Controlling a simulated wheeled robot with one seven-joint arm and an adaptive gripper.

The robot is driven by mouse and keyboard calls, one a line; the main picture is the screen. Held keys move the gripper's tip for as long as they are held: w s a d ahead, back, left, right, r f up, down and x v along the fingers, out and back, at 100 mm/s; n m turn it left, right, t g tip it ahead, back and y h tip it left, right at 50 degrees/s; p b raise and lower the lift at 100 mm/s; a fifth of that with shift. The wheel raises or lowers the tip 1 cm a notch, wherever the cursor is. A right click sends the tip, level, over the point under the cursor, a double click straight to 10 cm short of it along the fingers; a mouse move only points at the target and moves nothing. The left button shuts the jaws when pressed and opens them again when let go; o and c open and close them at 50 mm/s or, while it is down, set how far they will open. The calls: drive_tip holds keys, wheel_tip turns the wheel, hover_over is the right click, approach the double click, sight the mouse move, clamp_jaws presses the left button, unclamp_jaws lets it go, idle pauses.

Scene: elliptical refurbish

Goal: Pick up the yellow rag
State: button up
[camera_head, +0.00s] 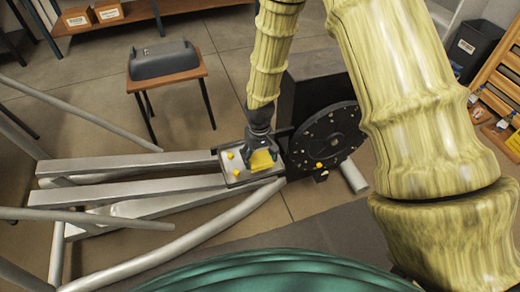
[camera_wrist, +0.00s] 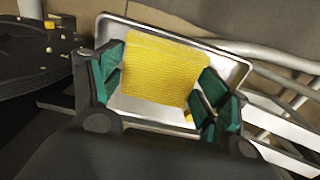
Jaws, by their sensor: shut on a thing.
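The yellow rag (camera_wrist: 155,70) is a flat, textured square between the two green-padded fingers of my gripper (camera_wrist: 160,88) in the wrist view. My gripper is shut on the rag, with a finger at its left and right edges. In the head view my gripper (camera_head: 262,150) reaches down over the tray, and the rag (camera_head: 262,160) shows below it. Behind the rag is a shallow metal tray (camera_wrist: 128,104). The tray also shows in the head view (camera_head: 236,177). I cannot tell whether the rag still touches the tray.
A black round disc (camera_head: 325,138) stands right beside the tray. Grey metal beams (camera_head: 125,195) run left from the tray. A small wooden stool (camera_head: 166,79) holds a grey case (camera_head: 162,58). A dark bin (camera_head: 474,48) and wooden rack (camera_head: 500,80) stand at the right.

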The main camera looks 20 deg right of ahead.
drive_tip(key=s+a+r, duration=0.1)
drive_tip(key=s+a, duration=0.2)
drive_tip(key=s, duration=0.8)
